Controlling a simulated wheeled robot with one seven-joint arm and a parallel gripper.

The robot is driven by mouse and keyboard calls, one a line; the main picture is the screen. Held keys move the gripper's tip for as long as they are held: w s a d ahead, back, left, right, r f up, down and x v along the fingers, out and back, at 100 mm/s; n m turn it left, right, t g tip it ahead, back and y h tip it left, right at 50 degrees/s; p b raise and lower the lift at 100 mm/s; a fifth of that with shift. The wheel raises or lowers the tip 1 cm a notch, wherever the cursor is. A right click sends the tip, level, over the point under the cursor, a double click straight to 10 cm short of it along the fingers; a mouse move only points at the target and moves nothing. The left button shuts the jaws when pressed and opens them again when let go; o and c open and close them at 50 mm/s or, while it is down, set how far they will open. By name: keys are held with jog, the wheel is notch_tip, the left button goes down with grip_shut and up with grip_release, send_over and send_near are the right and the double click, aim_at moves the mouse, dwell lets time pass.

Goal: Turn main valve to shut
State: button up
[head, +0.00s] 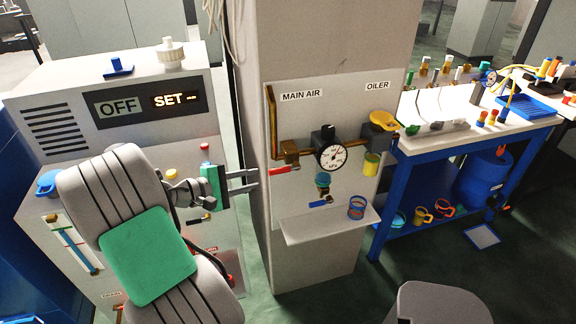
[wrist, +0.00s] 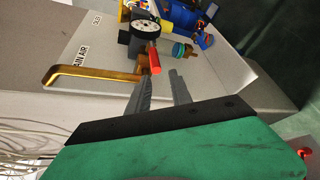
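The main valve is a brass body (head: 290,151) with a red lever handle (head: 284,168), on the panel under the "MAIN AIR" label (head: 301,96). The lever lies roughly level in the head view, near the line of the horizontal pipe. In the wrist view the red lever (wrist: 154,59) lies just beyond the fingertips. My gripper (head: 258,178) is left of the lever, its two grey fingers apart with nothing between them. The open fingers also show in the wrist view (wrist: 161,77). They appear apart from the lever; the exact depth gap is unclear.
A pressure gauge (head: 332,156) and a blue-handled drain valve (head: 321,201) are right of the lever. A shelf (head: 325,226) with a blue and red ring stack juts out below. The "OFF / SET" cabinet (head: 130,75) stands left, close to my arm.

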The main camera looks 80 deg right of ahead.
aim_at(289, 169)
jog(key=shift+g, duration=0.4)
jog(key=x, duration=0.8)
jog(key=r+x, duration=0.1)
jog(key=x, duration=0.3)
jog(key=shift+s+r+b, duration=0.1)
jog(key=shift+s+b, duration=0.3)
jog(key=shift+s+d, duration=0.2)
jog(key=shift+d, duration=0.05)
grip_shut()
jog(key=shift+a+f, duration=0.1)
jog(key=shift+f, duration=0.1)
